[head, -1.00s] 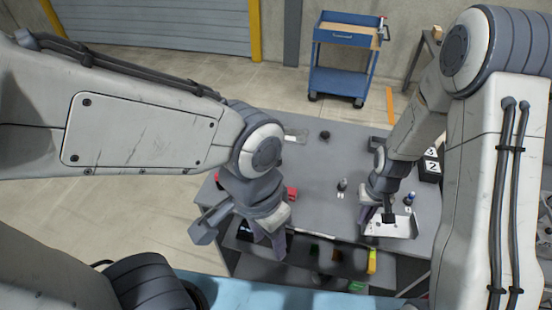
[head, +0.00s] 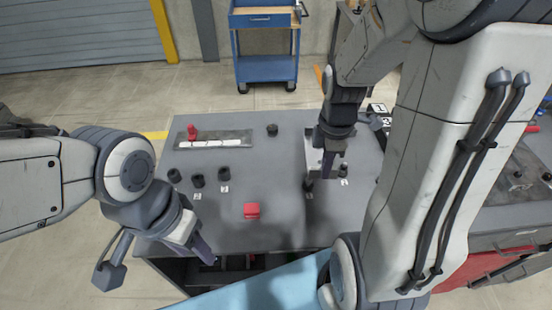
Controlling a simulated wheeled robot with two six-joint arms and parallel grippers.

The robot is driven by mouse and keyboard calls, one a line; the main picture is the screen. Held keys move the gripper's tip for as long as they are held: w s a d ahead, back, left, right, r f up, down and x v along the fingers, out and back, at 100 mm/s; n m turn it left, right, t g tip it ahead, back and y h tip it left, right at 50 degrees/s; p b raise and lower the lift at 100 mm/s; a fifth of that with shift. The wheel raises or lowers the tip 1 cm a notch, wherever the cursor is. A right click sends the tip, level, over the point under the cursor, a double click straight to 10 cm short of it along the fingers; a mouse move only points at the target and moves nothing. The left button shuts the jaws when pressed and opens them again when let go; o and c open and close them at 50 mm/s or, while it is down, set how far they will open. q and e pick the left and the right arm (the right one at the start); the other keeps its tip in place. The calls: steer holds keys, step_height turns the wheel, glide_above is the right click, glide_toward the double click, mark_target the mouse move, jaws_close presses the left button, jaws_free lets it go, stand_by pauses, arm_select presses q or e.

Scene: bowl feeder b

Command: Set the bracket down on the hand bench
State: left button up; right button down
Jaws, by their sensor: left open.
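The bracket (head: 314,150) is a pale, flat plate in the head view, over the right part of the grey bench (head: 270,185). My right gripper (head: 329,168) is in front of it and appears shut on it; the fingers and arm hide part of the plate and the exact contact. I cannot tell whether the plate touches the bench top. My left gripper (head: 207,252) is open and empty at the bench's front left edge, well apart from the bracket.
Several dark cylinders (head: 197,181) stand at left, and small posts (head: 308,186) stand near the bracket. A tray (head: 240,138) and a dark knob (head: 272,130) are at the back. A blue cart (head: 265,45) stands beyond.

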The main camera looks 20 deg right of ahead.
steer(key=shift+w, duration=0.1)
steer(key=p, duration=0.2)
glide_above(277, 191)
steer(key=shift+n, duration=0.3)
step_height(277, 191, down, 7)
steer(key=shift+r, duration=0.15)
step_height(277, 191, down, 4)
steer(key=shift+r, duration=0.1)
steer(key=shift+f, duration=0.2)
steer(key=shift+f, duration=0.2)
steer(key=c, duration=1.1)
jaws_free()
steer(key=shift+r, duration=0.1)
steer(key=shift+o, duration=0.2)
